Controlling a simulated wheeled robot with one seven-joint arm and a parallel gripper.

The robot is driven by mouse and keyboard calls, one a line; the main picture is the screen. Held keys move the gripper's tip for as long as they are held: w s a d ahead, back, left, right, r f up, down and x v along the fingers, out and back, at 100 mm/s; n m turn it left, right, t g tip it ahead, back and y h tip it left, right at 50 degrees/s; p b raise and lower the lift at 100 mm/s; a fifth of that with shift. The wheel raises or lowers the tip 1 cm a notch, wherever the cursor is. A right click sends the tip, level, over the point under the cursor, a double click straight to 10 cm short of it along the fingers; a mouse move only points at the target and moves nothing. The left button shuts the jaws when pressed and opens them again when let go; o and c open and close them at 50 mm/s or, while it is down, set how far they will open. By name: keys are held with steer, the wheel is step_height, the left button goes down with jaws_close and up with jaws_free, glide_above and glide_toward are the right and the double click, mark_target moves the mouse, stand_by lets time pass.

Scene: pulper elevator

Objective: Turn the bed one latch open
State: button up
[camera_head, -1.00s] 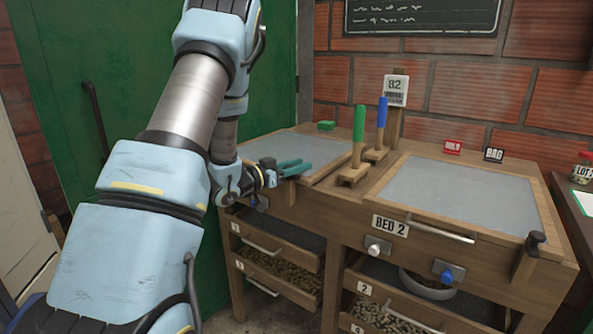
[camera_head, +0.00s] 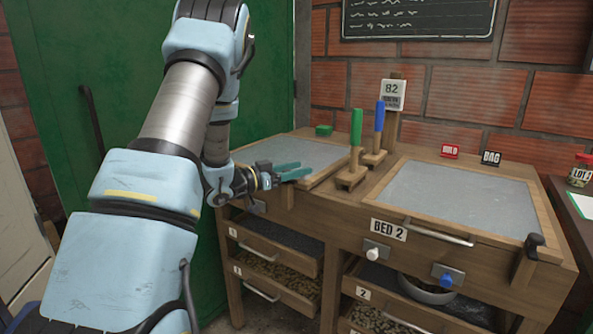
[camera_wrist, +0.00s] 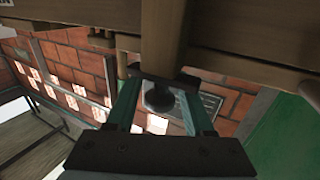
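My gripper (camera_head: 298,173) has teal fingers and is at the front right part of the left bed (camera_head: 285,150), at the height of its top. In the wrist view my gripper (camera_wrist: 160,82) has its fingers apart. A dark latch (camera_wrist: 160,98) with a round knob and a crosspiece sits between them, in front of a wooden post. I cannot tell whether the fingers touch it. In the head view this latch is hidden by my gripper. A similar black latch (camera_head: 533,243) stands at the front right corner of bed 2.
Green-handled (camera_head: 356,128) and blue-handled (camera_head: 379,118) tools stand between the beds. Bed 2 (camera_head: 455,200) has a front bar handle (camera_head: 440,236), with white and blue knobs below. Part-open drawers (camera_head: 275,283) hold brownish pieces. A green door (camera_head: 120,120) is behind my arm.

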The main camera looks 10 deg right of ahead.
steer(key=shift+o, duration=0.5)
steer(key=shift+s+a, duration=0.1)
steer(key=shift+a, duration=0.25)
steer(key=b+v, duration=0.2)
steer(key=v, duration=0.8)
